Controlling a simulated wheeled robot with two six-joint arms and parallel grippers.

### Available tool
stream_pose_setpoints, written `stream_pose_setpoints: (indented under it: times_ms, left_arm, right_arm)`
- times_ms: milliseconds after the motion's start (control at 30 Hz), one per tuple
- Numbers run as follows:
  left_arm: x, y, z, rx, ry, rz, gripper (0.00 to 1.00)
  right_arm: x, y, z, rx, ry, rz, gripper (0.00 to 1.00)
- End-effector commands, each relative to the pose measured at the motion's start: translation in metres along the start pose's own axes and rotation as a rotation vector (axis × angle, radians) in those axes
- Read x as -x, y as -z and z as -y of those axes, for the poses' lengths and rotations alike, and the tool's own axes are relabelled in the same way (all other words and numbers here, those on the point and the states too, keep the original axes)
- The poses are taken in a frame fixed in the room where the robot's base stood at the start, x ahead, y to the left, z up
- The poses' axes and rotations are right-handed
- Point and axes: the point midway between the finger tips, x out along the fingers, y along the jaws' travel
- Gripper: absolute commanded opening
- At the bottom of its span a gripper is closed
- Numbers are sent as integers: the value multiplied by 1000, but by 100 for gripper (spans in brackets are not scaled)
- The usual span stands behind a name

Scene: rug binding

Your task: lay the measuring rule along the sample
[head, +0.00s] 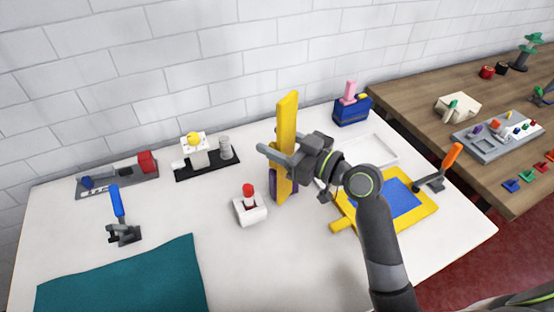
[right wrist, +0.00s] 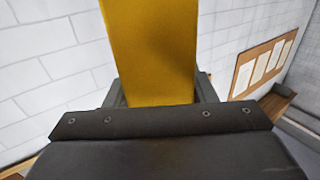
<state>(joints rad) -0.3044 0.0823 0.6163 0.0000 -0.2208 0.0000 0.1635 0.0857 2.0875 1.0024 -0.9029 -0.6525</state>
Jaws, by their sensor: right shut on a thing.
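The measuring rule appears to be the long yellow bar (head: 286,120), held upright, tall and slightly tilted, above the white table. My right gripper (head: 284,154) is shut on it around the middle. In the right wrist view the yellow bar (right wrist: 150,50) runs up from between the jaws (right wrist: 155,92). A teal cloth (head: 130,278) lies flat at the table's front left, and a blue piece (head: 388,202) lies in a yellow frame (head: 415,225) to the right, partly behind my arm. I cannot tell which of these is the sample. My left gripper is not in view.
A white block with a red knob (head: 249,207) stands left of the bar. A blue-handled clamp (head: 120,220), an orange-handled clamp (head: 440,168), a white tray (head: 385,145) and a blue box (head: 351,110) stand around. Clear white table lies between the cloth and the yellow frame.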

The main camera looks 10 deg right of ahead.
Motion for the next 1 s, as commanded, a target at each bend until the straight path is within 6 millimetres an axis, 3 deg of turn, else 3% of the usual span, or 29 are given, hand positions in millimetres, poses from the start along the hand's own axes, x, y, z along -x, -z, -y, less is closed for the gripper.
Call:
stream_pose_setpoints:
  times_ms: [433,867,900,1000]
  left_arm:
    - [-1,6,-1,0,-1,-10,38]
    - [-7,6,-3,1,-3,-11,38]
    - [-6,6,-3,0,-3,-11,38]
    - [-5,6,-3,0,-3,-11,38]
  right_arm:
    - [0,-49,0,-2,0,-1,24]
    - [0,-55,0,1,0,-2,24]
    - [0,-55,0,1,0,-1,53]
    - [0,-54,0,1,0,-1,66]
